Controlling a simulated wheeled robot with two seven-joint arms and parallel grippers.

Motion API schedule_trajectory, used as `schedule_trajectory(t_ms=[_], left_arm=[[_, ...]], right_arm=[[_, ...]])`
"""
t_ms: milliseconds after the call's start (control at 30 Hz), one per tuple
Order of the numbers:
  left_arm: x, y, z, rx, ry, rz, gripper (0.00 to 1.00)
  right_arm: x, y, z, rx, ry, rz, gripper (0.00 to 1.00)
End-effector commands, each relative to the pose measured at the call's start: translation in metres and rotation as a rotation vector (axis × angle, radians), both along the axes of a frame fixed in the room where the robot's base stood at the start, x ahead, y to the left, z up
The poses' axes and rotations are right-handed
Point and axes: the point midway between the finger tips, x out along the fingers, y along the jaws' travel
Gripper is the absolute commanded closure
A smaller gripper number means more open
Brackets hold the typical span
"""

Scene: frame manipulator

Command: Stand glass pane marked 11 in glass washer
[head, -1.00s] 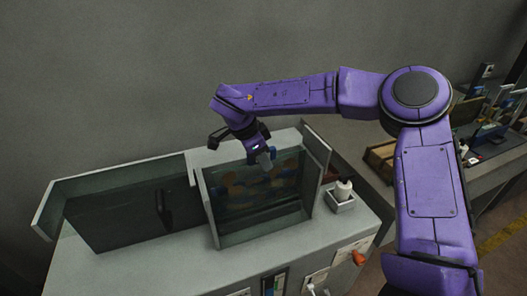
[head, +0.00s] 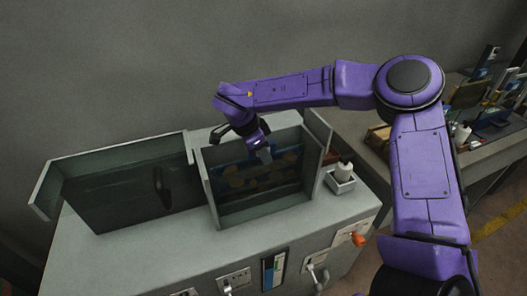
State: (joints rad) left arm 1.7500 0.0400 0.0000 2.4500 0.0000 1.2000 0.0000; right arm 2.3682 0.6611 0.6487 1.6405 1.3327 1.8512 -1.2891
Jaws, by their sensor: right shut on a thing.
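The glass washer (head: 225,250) is a grey bench-like unit with two open-topped bays. My right gripper (head: 264,156) reaches down into the right bay (head: 209,200) from above and behind. It is shut on a see-through sheet, which I take to be the glass pane (head: 262,182). Bluish and orange-brown patches show through or on it. Its edges are hard to tell from the bay's glass front, and no mark 11 can be read. I cannot tell whether its lower edge touches the bay floor. My left gripper is out of view.
The left bay (head: 120,148) has a dark glassy front with a black handle-like part (head: 159,187). A white bottle (head: 344,169) stands in a small holder right of the right bay. Levers and an orange knob (head: 358,239) are on the washer's front. A cluttered bench (head: 490,152) stands at right.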

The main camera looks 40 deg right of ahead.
Motion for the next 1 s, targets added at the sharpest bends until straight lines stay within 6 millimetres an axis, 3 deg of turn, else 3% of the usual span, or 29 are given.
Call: schedule_trajectory(t_ms=[367,400,467,500,800,1000], left_arm=[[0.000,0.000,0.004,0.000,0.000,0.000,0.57],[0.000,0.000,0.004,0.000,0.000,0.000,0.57],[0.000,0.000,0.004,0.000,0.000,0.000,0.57],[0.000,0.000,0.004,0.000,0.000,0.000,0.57],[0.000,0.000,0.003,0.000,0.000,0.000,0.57],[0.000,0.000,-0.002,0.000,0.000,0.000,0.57]], right_arm=[[0.000,0.000,-0.004,0.000,0.000,0.001,1.00],[0.000,0.000,-0.004,0.000,0.001,0.001,0.70],[0.000,0.000,-0.004,-0.001,0.002,0.001,0.51],[0.000,0.000,-0.004,-0.001,0.002,0.001,0.47],[0.000,0.001,-0.002,-0.001,0.000,0.000,0.47],[0.005,0.016,0.034,-0.003,-0.004,0.001,0.47]])
